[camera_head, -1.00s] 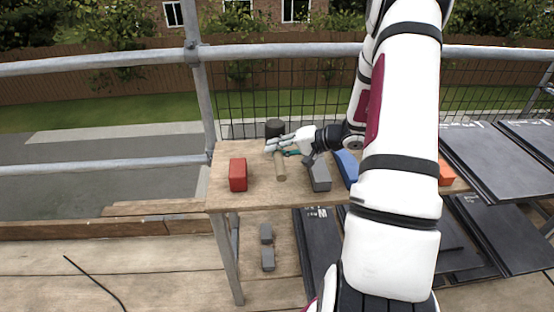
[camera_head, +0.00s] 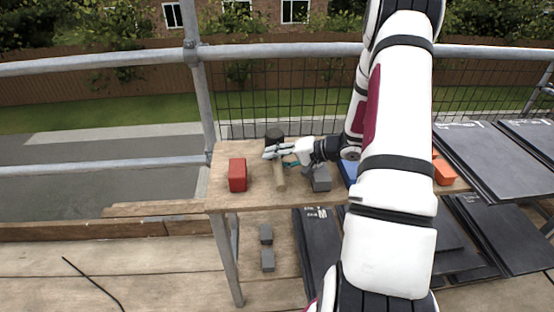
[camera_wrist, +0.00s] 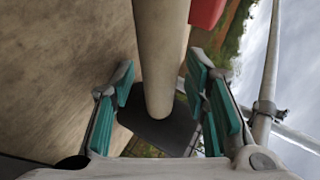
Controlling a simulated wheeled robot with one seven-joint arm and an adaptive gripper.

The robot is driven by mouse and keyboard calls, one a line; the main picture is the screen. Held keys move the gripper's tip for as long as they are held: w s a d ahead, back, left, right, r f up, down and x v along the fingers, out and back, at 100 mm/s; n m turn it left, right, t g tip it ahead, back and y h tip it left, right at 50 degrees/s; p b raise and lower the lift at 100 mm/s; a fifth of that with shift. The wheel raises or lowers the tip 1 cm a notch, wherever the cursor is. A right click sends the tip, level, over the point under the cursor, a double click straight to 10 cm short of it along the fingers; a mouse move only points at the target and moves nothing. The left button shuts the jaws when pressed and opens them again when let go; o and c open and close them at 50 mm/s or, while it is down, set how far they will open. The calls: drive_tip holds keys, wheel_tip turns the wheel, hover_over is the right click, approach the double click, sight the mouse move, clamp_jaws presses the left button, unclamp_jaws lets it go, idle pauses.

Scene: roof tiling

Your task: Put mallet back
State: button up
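The mallet lies on the wooden table, with its dark head (camera_head: 275,135) at the back and its pale round handle (camera_head: 279,178) pointing toward the front. My gripper (camera_head: 276,151) is at the handle just in front of the head, coming in from the right. In the wrist view the handle (camera_wrist: 160,55) runs between the teal finger pads of my gripper (camera_wrist: 162,85). A gap shows on both sides of the handle, so the fingers are open around it. The mallet's dark head (camera_wrist: 165,132) is beyond the handle, partly hidden by my gripper.
A red block (camera_head: 237,175) stands left of the handle on the table (camera_head: 260,200). A grey block (camera_head: 321,180) is to the right, with a blue object (camera_head: 347,171) partly behind my arm. An orange block (camera_head: 443,172) and dark tiles (camera_head: 495,160) are farther right.

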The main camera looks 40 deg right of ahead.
drive_tip(key=shift+r, duration=0.15)
drive_tip(key=p+v, duration=0.1)
drive_tip(key=v, duration=1.1)
drive_tip(key=s+a+r+n+g+y, duration=0.1)
drive_tip(key=s+a+r+n+g, duration=0.15)
drive_tip(key=a+r, duration=0.4)
drive_tip(key=s+a+r+n+g, duration=0.1)
drive_tip(key=a+r+n+g, duration=0.15)
drive_tip(key=a, duration=0.75)
drive_tip(key=s+a+r+n+g+y, duration=0.1)
drive_tip(key=a+r+g, duration=0.2)
drive_tip(key=a+r, duration=0.4)
drive_tip(key=s+a+r+n+h, duration=0.1)
drive_tip(key=s+a+h, duration=0.2)
drive_tip(key=s, duration=0.6)
drive_tip(key=s+a+r+n+g+h, duration=0.1)
drive_tip(key=s+a+n+h, duration=0.1)
drive_tip(key=s+h, duration=0.3)
drive_tip(key=s+a, duration=0.1)
drive_tip(key=s, duration=0.3)
drive_tip(key=shift+s, duration=0.35)
drive_tip(key=shift+a+r, duration=0.15)
